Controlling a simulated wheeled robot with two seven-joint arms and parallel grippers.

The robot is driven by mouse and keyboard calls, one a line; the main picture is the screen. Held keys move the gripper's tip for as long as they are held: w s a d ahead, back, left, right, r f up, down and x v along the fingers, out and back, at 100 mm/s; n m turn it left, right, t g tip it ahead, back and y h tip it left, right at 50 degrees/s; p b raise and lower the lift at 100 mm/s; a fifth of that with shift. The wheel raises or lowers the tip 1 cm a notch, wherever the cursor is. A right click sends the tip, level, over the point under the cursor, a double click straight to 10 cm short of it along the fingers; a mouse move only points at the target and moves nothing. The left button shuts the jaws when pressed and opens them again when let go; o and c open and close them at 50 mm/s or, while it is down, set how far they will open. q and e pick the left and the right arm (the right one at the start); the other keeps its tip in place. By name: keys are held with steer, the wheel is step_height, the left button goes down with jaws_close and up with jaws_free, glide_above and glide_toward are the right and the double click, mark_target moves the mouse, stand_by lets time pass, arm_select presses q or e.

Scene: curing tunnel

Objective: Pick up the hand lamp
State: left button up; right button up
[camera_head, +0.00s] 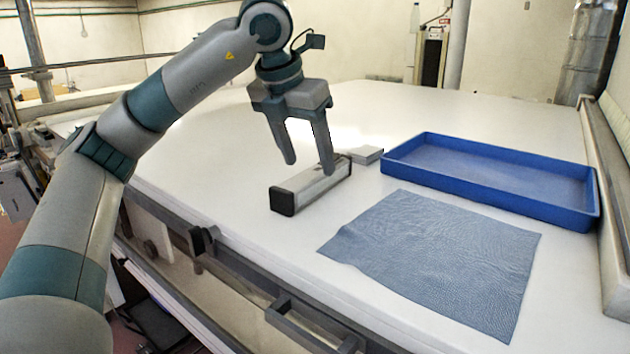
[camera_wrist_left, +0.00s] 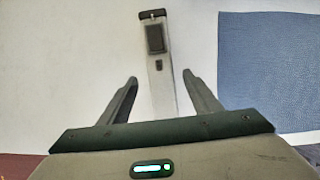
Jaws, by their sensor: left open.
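The hand lamp (camera_head: 312,186) is a silver-grey bar with dark end caps, lying on the white table left of the blue cloth. My left gripper (camera_head: 309,168) is open, with its fingers pointing down at the lamp, one finger in front of its far part. In the left wrist view the lamp (camera_wrist_left: 158,68) runs lengthwise ahead of my left gripper (camera_wrist_left: 160,82), in line with the gap between the fingers. A dark panel and a small button show on its face. The lamp's near end there is hidden by the gripper body. My right gripper is not in view.
A blue-grey cloth (camera_head: 437,255) lies flat right of the lamp. An empty blue tray (camera_head: 492,207) stands behind the cloth. The table (camera_head: 420,112) is clear farther back. A dark handle (camera_head: 310,325) is on its front edge.

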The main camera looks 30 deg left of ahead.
mark_target(315, 171)
arm_select(q)
steer(key=shift+w+f+p, duration=0.4)
steer(key=shift+p, duration=0.15)
steer(key=p+x, duration=0.1)
steer(key=x, duration=0.2)
steer(key=shift+w+r+p, duration=0.1)
steer(key=shift+w+p, duration=0.05)
steer(key=shift+p, duration=0.15)
steer(key=shift+w+f, duration=0.15)
steer(key=shift+f, duration=0.35)
steer(key=shift+r, duration=0.1)
steer(key=c, duration=1.4)
